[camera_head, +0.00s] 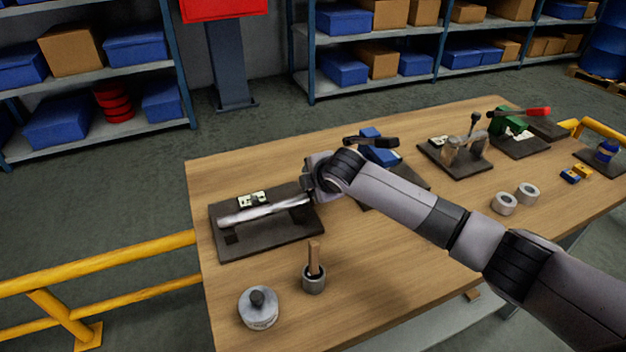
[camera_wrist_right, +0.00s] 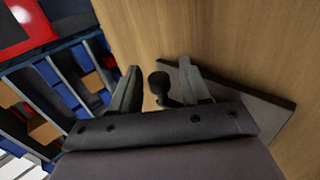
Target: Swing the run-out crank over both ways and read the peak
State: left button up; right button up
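The run-out fixture is a dark base plate (camera_head: 272,234) at the left of the bench, carrying a silver shaft (camera_head: 262,212) and a small pale card or dial (camera_head: 253,199), too small to read. My right gripper (camera_head: 310,183) is at the shaft's right end and hides the crank there in the head view. In the right wrist view, a black crank knob (camera_wrist_right: 160,83) stands between the two fingers of my right gripper (camera_wrist_right: 159,69). The fingers are apart, with a gap visible on each side of the knob. The plate's corner (camera_wrist_right: 262,105) shows behind them. My left gripper is not in view.
A cup with a wooden-handled tool (camera_head: 313,281) and a round grey weight (camera_head: 259,309) stand in front of the fixture. A blue fixture (camera_head: 371,140) sits close behind my right forearm. Other fixtures and two rings (camera_head: 516,197) lie farther right. A yellow rail (camera_head: 110,261) runs left of the bench.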

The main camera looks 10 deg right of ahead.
jog(key=shift+r, duration=0.1)
jog(key=v, duration=0.7)
jog(key=shift+s, duration=0.2)
dwell(0.6)
